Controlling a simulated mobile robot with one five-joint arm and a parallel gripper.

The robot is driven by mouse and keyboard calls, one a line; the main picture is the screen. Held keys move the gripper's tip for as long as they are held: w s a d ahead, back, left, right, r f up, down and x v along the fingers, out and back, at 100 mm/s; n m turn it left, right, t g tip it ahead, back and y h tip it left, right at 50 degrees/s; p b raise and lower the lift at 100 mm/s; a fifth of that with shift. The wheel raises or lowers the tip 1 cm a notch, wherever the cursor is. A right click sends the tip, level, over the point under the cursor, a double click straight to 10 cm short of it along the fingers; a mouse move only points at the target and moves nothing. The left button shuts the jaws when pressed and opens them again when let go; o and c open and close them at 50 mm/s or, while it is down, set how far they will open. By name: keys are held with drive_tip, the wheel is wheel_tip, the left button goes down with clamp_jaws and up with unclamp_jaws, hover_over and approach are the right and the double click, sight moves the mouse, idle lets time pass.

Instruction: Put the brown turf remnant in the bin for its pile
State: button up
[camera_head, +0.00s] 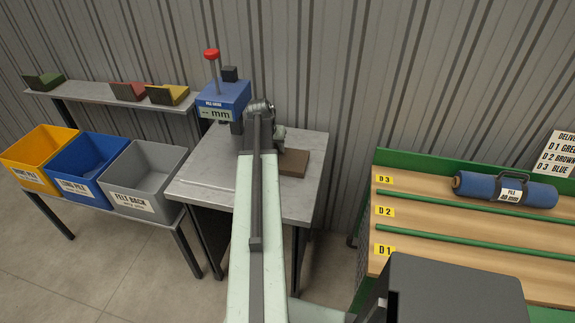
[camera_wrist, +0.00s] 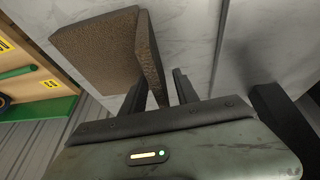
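The brown turf remnant (camera_head: 292,162) lies on the grey-topped table (camera_head: 210,185), partly hidden by my arm. In the wrist view the remnant (camera_wrist: 95,52) shows a flat part and an upright flap. My gripper (camera_wrist: 160,90) is open around the flap; a gap shows between the flap and the right finger. In the head view its fingers are hidden. Three bins stand at left: yellow (camera_head: 14,172), blue (camera_head: 62,178) and grey (camera_head: 170,190). The grey label reads "FELT BACK"; the others are too small to read surely. A blue pile gauge (camera_head: 222,100) stands behind.
A shelf (camera_head: 85,95) behind the bins holds green (camera_head: 45,81), red (camera_head: 128,91) and yellow (camera_head: 170,95) samples. At right, a wooden rack (camera_head: 440,212) marked D1, D2, D3 holds a blue roll (camera_head: 475,187). Floor shows between the bin bench and the table.

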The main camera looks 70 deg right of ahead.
drive_tip(key=shift+f, duration=0.15)
drive_tip(key=shift+c, duration=0.3)
clamp_jaws()
